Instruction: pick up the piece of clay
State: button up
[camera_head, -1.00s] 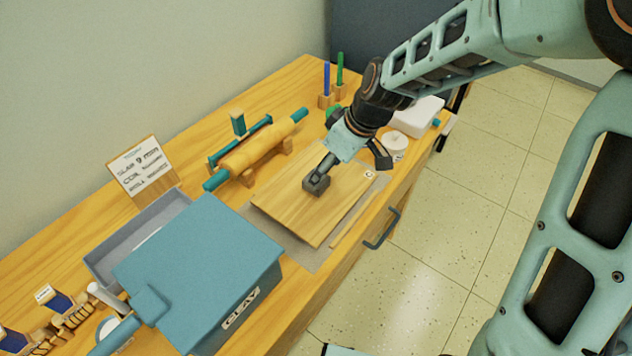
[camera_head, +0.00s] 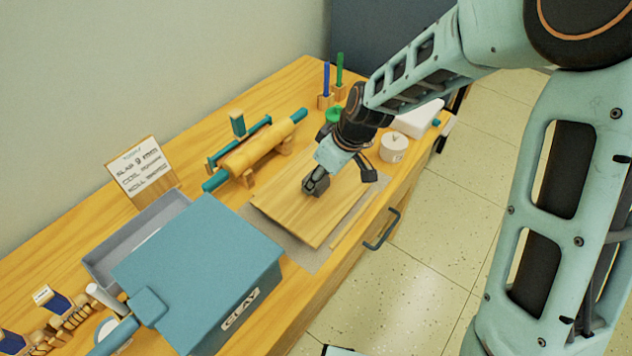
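The right finger is out over the board's right edge.
A blue lidded box marked CLAY (camera_head: 200,265) stands front left of the board. A rolling pin (camera_head: 255,150) rests on a stand behind. A white round container (camera_head: 394,148) is right of my gripper. A thin wooden stick (camera_head: 352,219) lies along the board's right side.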

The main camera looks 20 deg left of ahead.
jog(key=c, duration=0.4)
jog(key=shift+r, duration=0.1)
jog(key=shift+c, duration=0.2)
